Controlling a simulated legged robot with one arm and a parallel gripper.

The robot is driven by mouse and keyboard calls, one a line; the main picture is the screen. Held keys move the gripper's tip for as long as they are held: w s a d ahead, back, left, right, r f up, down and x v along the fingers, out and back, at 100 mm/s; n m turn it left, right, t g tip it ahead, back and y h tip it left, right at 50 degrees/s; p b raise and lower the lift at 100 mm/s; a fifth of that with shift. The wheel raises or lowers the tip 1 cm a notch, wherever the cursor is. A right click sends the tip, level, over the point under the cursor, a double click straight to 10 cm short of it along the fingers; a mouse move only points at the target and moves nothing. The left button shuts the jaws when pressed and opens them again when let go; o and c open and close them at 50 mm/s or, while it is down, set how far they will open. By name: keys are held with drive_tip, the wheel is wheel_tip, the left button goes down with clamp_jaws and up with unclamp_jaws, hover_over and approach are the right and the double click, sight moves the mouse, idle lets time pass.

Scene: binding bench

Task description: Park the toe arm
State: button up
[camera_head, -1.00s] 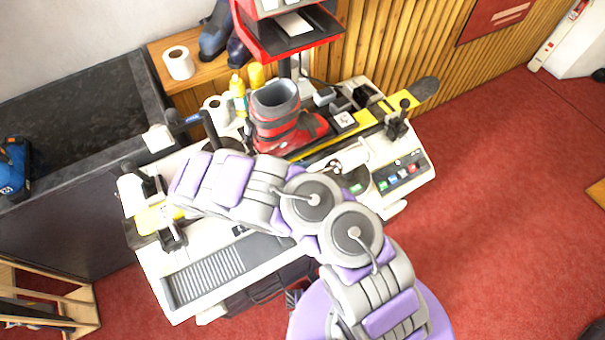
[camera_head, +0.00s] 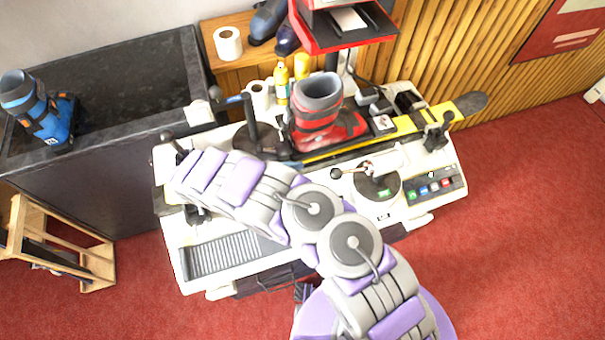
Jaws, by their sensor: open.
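The binding bench (camera_head: 225,280) holds a yellow and black ski (camera_head: 405,124) with a red and grey boot (camera_head: 318,118) standing above it. Two swinging arms show, and I cannot tell for certain which is the toe arm. My arm crosses the bench's front left. Its far end covers part of the bench, and my gripper is hidden.
Coloured buttons (camera_head: 434,187) sit on the bench's right panel. A red stand (camera_head: 345,45) rises behind the boot. Yellow bottles (camera_head: 282,83) and a paper roll (camera_head: 228,43) are at the back. A blue boot (camera_head: 45,115) stands left on a dark counter (camera_head: 120,100). Red floor is open at right.

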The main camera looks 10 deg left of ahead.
drive_tip(key=shift+s+a, duration=0.15)
drive_tip(key=shift+a, duration=0.25)
idle(0.3)
drive_tip(key=d+r+m+g, duration=0.2)
drive_tip(key=d+r, duration=0.1)
drive_tip(key=w+d+r+m+g+y+b, duration=0.1)
drive_tip(key=d+r+m+g, duration=0.1)
drive_tip(key=d+r, duration=0.1)
drive_tip(key=w+d+r+m+g, duration=0.1)
drive_tip(key=d+r+m, duration=0.1)
drive_tip(key=d+r, duration=0.1)
drive_tip(key=shift+d+r+g+y, duration=0.35)
drive_tip(key=shift+d+g+y, duration=0.05)
drive_tip(key=shift+d, duration=0.3)
drive_tip(key=s+d+r+m+g+y+b, duration=0.35)
drive_tip(key=s+d+r+m+y, duration=0.7)
drive_tip(key=s+d, duration=0.35)
drive_tip(key=s+a+f+m+t+y, duration=0.1)
drive_tip(key=s+m+y, duration=0.4)
drive_tip(key=s, duration=0.7)
drive_tip(key=shift+s+a+m+t+b, duration=0.35)
drive_tip(key=shift+a+m+t, duration=0.35)
drive_tip(key=shift+t, duration=0.35)
